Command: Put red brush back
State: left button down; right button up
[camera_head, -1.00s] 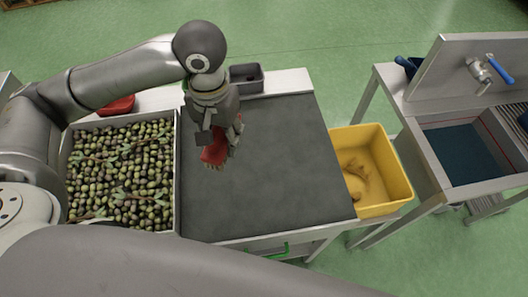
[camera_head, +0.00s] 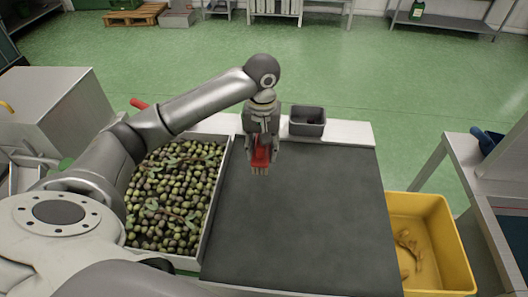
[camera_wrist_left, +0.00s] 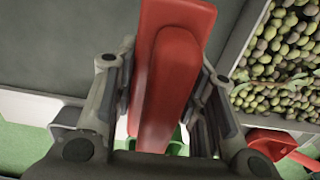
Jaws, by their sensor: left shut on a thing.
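The red brush (camera_head: 262,154) is held in my left gripper (camera_head: 261,160), over the far left part of the dark table top, near the olive crate. Its lower end with pale bristles points down in the head view. In the left wrist view the red brush (camera_wrist_left: 168,80) lies lengthwise between the two fingers of the left gripper (camera_wrist_left: 165,85), which is shut on it. I cannot tell whether the bristles touch the table. My right gripper is not in view.
A crate of olives (camera_head: 226,165) stands left of the dark mat (camera_head: 310,210). A small grey bin (camera_head: 307,129) sits on the pale back edge. A yellow crate (camera_head: 455,240) stands right. A red thing (camera_head: 139,103) lies behind my arm. The mat is clear.

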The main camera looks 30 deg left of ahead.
pick_arm(q)
jog(key=w+a+f, duration=0.1)
jog(key=w+f, duration=0.1)
jog(key=w+a+f, duration=0.1)
jog(key=w+f, duration=0.1)
jog(key=w+a+f, duration=0.1)
jog(key=w+f, duration=0.1)
jog(key=shift+w+a, duration=0.2)
jog(key=shift+a, duration=0.1)
jog(key=shift+w+a+f, duration=0.35)
jog(key=shift+w+f, duration=0.2)
jog(key=shift+f, duration=1.75)
jog(key=shift+f+p, duration=0.1)
jog(key=shift+p, duration=0.2)
jog(key=c, duration=0.9)
grip_release()
notch_tip(320, 180, up, 12)
jog(key=shift+b, duration=0.35)
